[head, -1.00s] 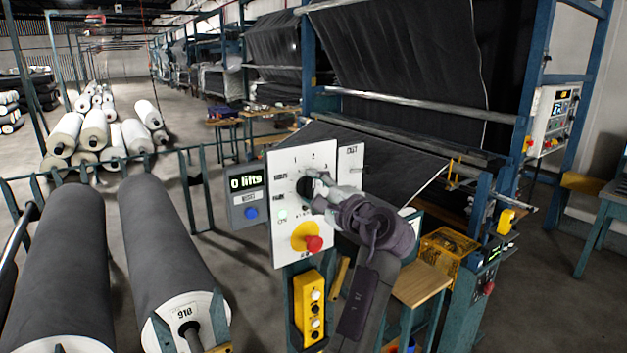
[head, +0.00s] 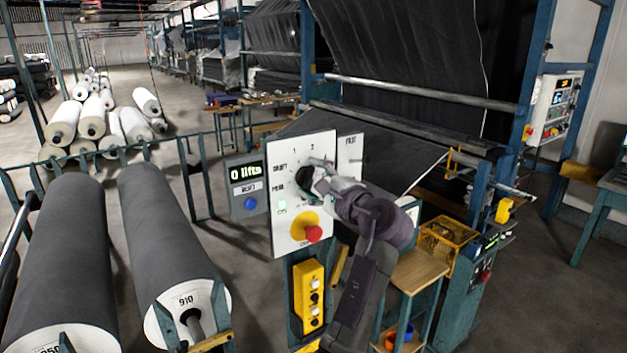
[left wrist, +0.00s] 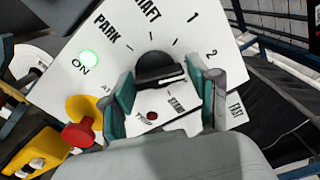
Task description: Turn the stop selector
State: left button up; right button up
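The black selector knob (head: 304,179) is on a white panel (head: 283,165) with a PARK mark and the numbers 1 and 2. It also shows in the left wrist view (left wrist: 158,67). My left gripper (head: 319,174) is in front of the panel, close to the knob's right side in the head view. In the left wrist view its teal finger pads (left wrist: 163,84) stand apart, one on each side of the knob. Contact with the knob cannot be made out. My right gripper is not in view.
A red mushroom button (head: 313,234) on a yellow plate is below the knob. A lit green lamp (left wrist: 90,58) is marked ON. A yellow button box (head: 309,293) hangs underneath.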

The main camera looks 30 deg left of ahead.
pick_arm(q)
jog(key=shift+o, duration=1)
jog(key=shift+d, duration=0.1)
jog(key=v, duration=0.7)
jog(key=shift+d, duration=0.1)
jog(key=shift+f, duration=0.1)
